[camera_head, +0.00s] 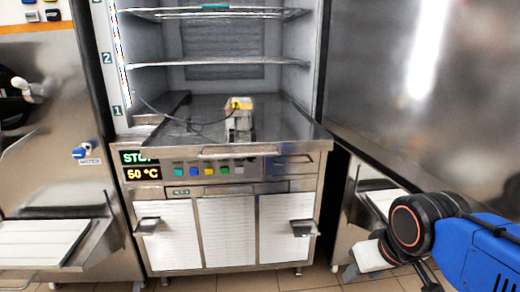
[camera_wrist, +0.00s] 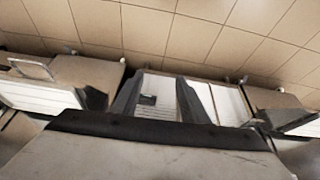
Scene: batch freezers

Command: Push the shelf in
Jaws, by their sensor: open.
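A tall steel cabinet stands open in the head view. Inside it are an upper shelf (camera_head: 255,13) and a lower shelf (camera_head: 190,62), both thin and level. Below them is a wide metal surface (camera_head: 285,125) whose front edge carries a bar handle. My arm is at the lower right of the head view, apart from the cabinet. In the wrist view, my gripper (camera_wrist: 158,100) shows two dark fingers spread apart with nothing between them.
Below are a control panel (camera_head: 215,169) and white louvred panels (camera_head: 226,230). A steel machine (camera_head: 50,150) stands at left, a plain steel wall (camera_head: 430,90) at right. Tiled floor (camera_head: 250,279) shows in front.

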